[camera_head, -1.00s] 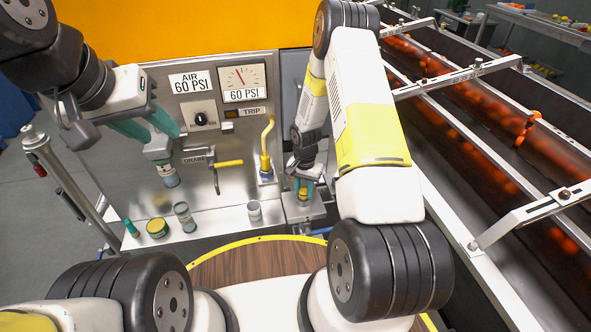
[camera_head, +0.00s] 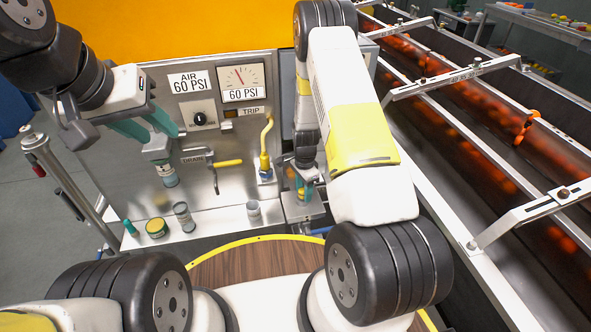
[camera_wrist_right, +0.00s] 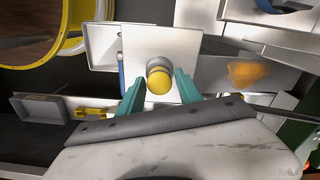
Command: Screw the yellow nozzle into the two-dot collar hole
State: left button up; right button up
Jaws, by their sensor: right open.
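In the right wrist view the yellow nozzle (camera_wrist_right: 159,82) shows as a round yellow top on a grey body. It stands over a pale square plate (camera_wrist_right: 182,48). My right gripper (camera_wrist_right: 159,92) is open, with one teal finger on each side of the nozzle; contact is not clear. In the head view this gripper (camera_head: 304,191) points down at the right end of the steel bench, largely covering the nozzle. My left gripper (camera_head: 150,133) is at the steel panel beside a grey block with a cylinder (camera_head: 169,178) below; its grip is unclear. I cannot make out a two-dot mark or the collar hole.
A teal piece (camera_head: 131,228), a yellow-topped tin (camera_head: 157,228) and grey cylinders (camera_head: 184,216) (camera_head: 254,211) stand on the bench. A yellow drain handle (camera_head: 229,163) and a yellow pipe (camera_head: 267,147) stick out nearby. A conveyor with rails (camera_head: 450,140) lies to the right.

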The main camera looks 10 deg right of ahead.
jog(key=n, duration=0.6)
jog(key=shift+w+n, duration=0.1)
jog(key=shift+n, duration=0.2)
jog(key=n, duration=0.5)
jog(key=shift+a, duration=0.1)
jog(key=c, duration=0.7)
jog(key=m, duration=0.6)
jog(key=shift+c, duration=0.2)
jog(key=m, duration=0.5)
jog(key=shift+m, duration=0.3)
jog(key=o, duration=0.7)
jog(key=shift+o, duration=0.2)
